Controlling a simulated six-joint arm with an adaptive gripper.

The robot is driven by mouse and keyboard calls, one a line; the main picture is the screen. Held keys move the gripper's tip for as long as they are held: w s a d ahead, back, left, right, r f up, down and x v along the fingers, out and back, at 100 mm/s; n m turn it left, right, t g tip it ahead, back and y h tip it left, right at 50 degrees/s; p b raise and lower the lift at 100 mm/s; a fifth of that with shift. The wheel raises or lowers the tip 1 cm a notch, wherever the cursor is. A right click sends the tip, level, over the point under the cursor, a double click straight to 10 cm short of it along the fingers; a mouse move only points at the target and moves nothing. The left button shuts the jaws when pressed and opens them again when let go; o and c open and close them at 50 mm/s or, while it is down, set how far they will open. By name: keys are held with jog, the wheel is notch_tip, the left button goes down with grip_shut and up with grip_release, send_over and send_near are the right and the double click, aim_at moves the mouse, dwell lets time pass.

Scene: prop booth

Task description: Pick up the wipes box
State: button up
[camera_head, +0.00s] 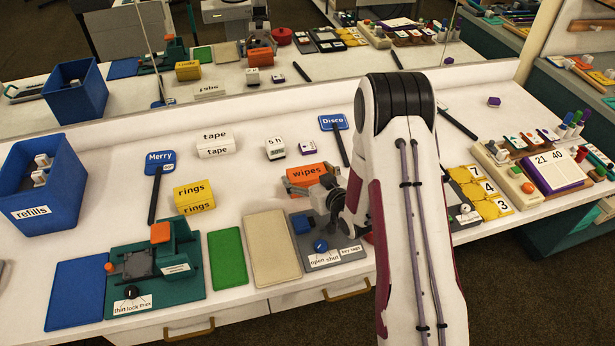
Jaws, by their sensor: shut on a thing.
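The gripper is shut on the box. My own arm comes in from the front and hides the table to the right of the box. I cannot tell whether the box touches the table. A mirror at the back shows the box again.
A Disco paddle (334,123) lies behind, a Merry paddle (160,162) further left. A grey switch panel (330,252) and beige mat (272,248) are in front. A blue refills bin (52,207) is far left.

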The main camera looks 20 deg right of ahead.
aim_at(307, 173)
jog(key=shift+r, duration=0.1)
jog(key=shift+r, duration=4.9)
